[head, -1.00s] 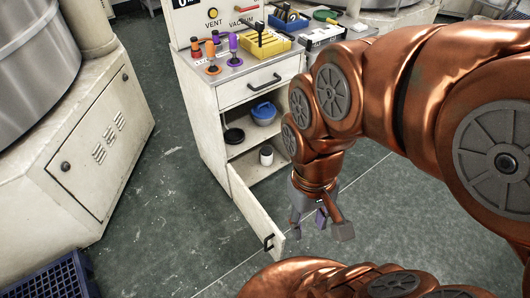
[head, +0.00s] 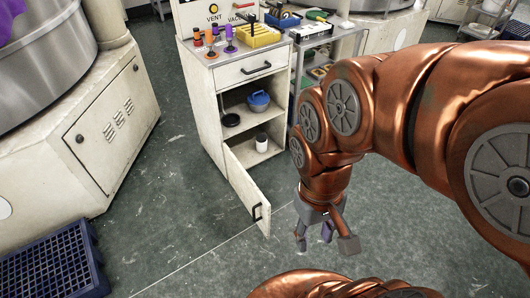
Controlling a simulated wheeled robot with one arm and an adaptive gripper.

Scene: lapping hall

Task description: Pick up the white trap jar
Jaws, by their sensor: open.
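The white trap jar (head: 262,142) stands upright on the lower shelf of the open cream cabinet (head: 205,110). It looks like a small white cylinder with a dark top. My gripper (head: 322,245) hangs in front of and to the right of the cabinet, over the floor, clear of the jar. Its fingers are apart with nothing between them.
The cabinet door (head: 247,188) stands open toward me, between the shelf's left side and my gripper. A blue pot (head: 259,102) and a black dish (head: 230,120) sit on the shelf above. A blue crate (head: 55,265) lies at lower left. The floor between is clear.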

